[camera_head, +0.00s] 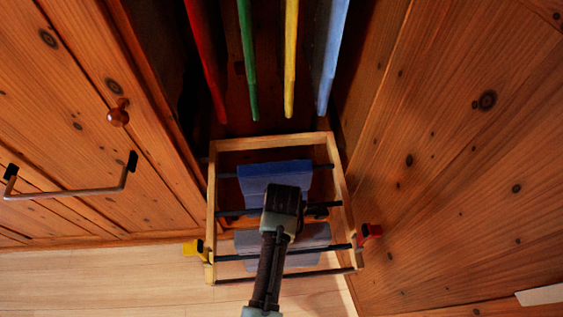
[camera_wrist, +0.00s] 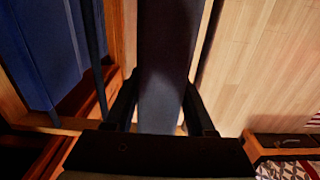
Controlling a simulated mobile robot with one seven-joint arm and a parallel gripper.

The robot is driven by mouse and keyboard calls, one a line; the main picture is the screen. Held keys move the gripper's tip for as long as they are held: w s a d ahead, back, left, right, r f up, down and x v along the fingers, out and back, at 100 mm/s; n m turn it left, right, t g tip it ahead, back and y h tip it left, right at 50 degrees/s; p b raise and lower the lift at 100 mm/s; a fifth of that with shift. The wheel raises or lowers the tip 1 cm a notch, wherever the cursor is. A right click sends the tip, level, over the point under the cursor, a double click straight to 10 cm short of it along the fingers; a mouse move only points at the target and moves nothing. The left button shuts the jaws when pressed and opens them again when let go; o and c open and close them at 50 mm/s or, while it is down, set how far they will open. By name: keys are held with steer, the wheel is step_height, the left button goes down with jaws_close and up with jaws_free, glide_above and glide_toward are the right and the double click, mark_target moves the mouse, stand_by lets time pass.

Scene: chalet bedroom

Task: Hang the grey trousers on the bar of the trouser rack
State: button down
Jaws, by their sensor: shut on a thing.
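The trouser rack (camera_head: 270,142) is a pale wooden frame with several dark cross bars, pulled out in the lower middle of the head view. Blue trousers (camera_head: 252,178) hang over its rear bar; they also show at the left of the wrist view (camera_wrist: 40,50). The grey trousers (camera_head: 312,233) are at the front part of the rack, partly hidden by my arm. My gripper (camera_head: 285,205) is above the rack. In the wrist view it is shut on the grey trousers (camera_wrist: 168,50), which run between its fingers. I cannot tell whether a bar bears the grey trousers.
Red, green, yellow and light blue garments (camera_head: 290,60) hang behind the rack. A wooden door with a metal handle (camera_head: 70,192) and a knob (camera_head: 118,115) is at left. A wooden panel (camera_head: 470,150) stands at right. Pale floor (camera_head: 90,285) is clear at lower left.

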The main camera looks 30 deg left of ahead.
steer(key=shift+s+d, duration=0.5)
steer(key=shift+s, duration=0.3)
steer(key=shift+f+b, duration=2.4)
steer(key=shift+f, duration=1.5)
steer(key=shift+c, duration=0.8)
jaws_free()
step_height(320, 180, up, 13)
steer(key=p, duration=0.3)
